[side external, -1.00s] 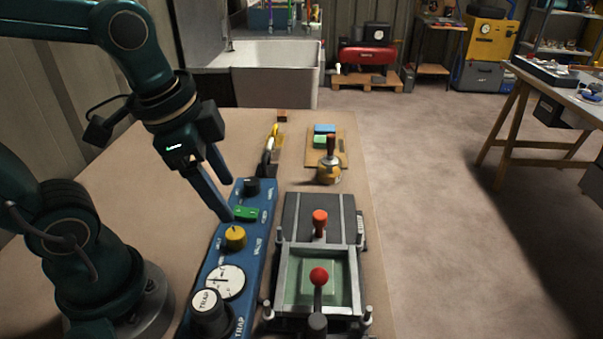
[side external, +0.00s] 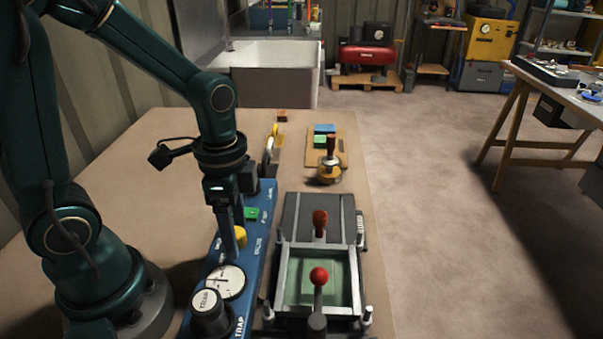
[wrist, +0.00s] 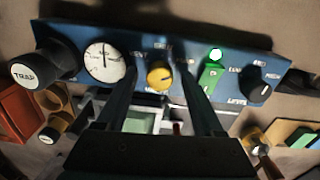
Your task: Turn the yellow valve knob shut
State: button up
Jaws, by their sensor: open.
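The yellow valve knob (side external: 239,237) sits on the blue control panel (side external: 256,262), between the white dial gauge and the green switch. In the side view my gripper (side external: 233,240) is low over the panel and partly covers the knob. In the wrist view the yellow knob (wrist: 159,77) shows between the two dark fingers of my gripper (wrist: 157,92), which are apart with one on each side. The fingers look open, and I cannot tell whether either touches the knob.
On the panel are a white gauge (side external: 226,282), a black TRAP knob (side external: 208,305), a green switch (side external: 251,213) and a black knob (wrist: 260,89). A metal frame (side external: 287,250) with red-knobbed levers stands close right. Bare bench (side external: 150,190) lies to the left.

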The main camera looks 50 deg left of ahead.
jog(key=shift+f, duration=0.15)
grip_shut()
jog(key=shift+n, duration=0.4)
jog(key=n, duration=0.5)
jog(key=shift+n, duration=0.3)
jog(key=n, duration=0.5)
jog(key=shift+n, duration=0.3)
